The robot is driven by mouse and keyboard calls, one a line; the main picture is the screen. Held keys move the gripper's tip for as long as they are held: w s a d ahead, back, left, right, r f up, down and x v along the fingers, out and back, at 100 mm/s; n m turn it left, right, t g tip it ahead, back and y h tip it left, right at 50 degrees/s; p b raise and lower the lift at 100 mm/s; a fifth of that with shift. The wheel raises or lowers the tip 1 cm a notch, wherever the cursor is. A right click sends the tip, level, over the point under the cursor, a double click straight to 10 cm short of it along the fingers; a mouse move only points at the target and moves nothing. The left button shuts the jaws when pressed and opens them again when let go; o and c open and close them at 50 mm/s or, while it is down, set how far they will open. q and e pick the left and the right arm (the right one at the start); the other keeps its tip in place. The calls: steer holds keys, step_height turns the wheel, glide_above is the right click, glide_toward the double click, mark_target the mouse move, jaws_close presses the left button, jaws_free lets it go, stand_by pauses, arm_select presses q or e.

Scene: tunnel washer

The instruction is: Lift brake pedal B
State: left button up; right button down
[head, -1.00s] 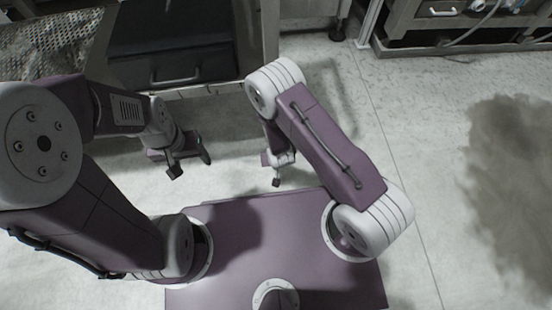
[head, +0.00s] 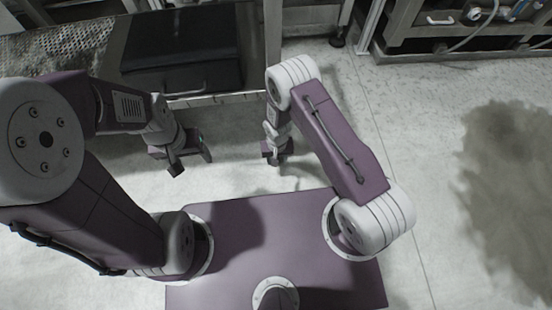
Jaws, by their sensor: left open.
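I cannot make out brake pedal B in the head view. My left gripper (head: 190,164) is open and empty. It hangs over the pale floor in front of the dark panel, with its two dark fingers apart. My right gripper (head: 277,158) hangs right of it, partly hidden behind its own wrist and forearm. It is small and I cannot tell whether its jaws are apart. Neither gripper visibly touches anything.
A dark panel with a handle (head: 186,93) stands ahead, with a perforated metal surface (head: 62,42) at its left. A metal frame with hoses (head: 440,48) stands at the back right. The floor (head: 420,130) is open on the right, with a dark stain (head: 510,190).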

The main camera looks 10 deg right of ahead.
steer(key=c, duration=0.8)
jaws_free()
steer(key=shift+o, duration=0.2)
step_height(320, 180, up, 9)
steer(key=p, duration=0.6)
